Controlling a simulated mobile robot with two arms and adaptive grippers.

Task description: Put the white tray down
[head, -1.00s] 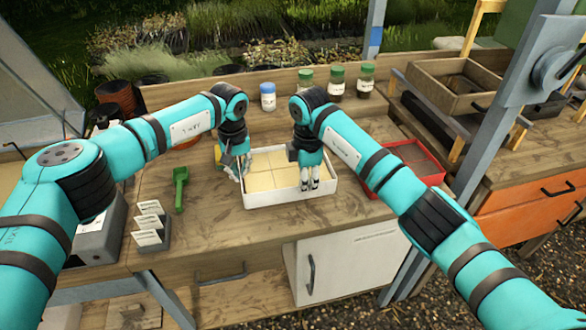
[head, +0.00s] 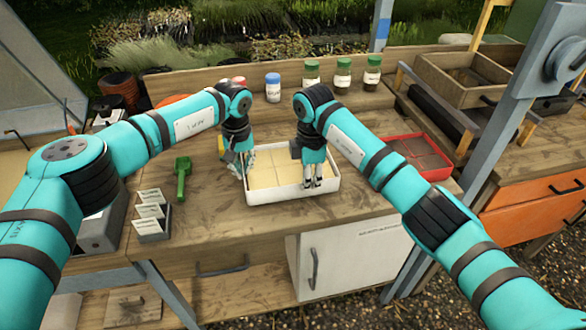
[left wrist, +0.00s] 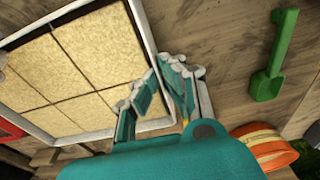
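The white tray (head: 275,194) is shallow and level, with pale square panels inside. In the head view it is over the middle of the wooden bench (head: 225,228); I cannot tell whether it touches it. My left gripper (head: 242,168) is shut on its left side. The left wrist view shows the fingers (left wrist: 157,72) at the tray's rim (left wrist: 147,32), close to a corner. My right gripper (head: 312,184) is shut at the right part of the front wall, its fingertips overlapping the rim. The tray's underside is hidden.
A green scoop (head: 182,180) and a label rack (head: 153,228) lie left of the tray. A red tray (head: 440,174) is close on the right. Several lidded jars stand behind, such as the blue-capped one (head: 273,90). The bench is clear in front.

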